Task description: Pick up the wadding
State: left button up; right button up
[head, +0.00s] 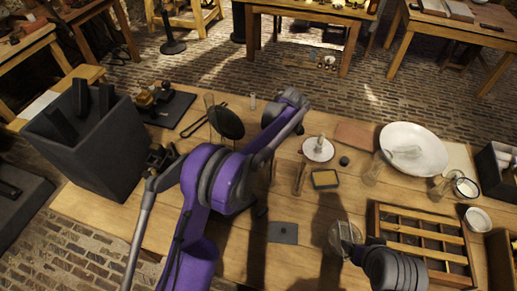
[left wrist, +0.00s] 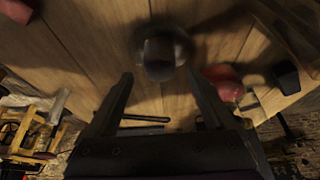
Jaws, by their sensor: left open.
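I cannot pick out the wadding with certainty in either view. In the left wrist view my left gripper (left wrist: 160,76) is open, its two dark fingers apart with nothing held. A dark, glossy round thing (left wrist: 163,50) with a paler patch in it sits on the wooden table beyond the fingertips, centred on the gap. In the head view my purple left arm crosses the table and hides part of it; its fingers do not show clearly there. A dark arm end (head: 385,265) reaches in at the bottom right beside a clear glass jar (head: 343,236); its fingers are not clear.
In the head view a white oval dish (head: 413,133), a small white plate (head: 318,150) and a divided wooden tray (head: 467,231) stand on the table (head: 330,205). A tall grey bin (head: 112,150) is at left. A reddish round thing (left wrist: 224,84) is near the right finger in the left wrist view.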

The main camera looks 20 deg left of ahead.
pick_arm(q)
jog(key=x, duration=0.5)
jog(key=shift+a+f, duration=0.1)
jog(key=shift+f, duration=0.05)
grip_shut()
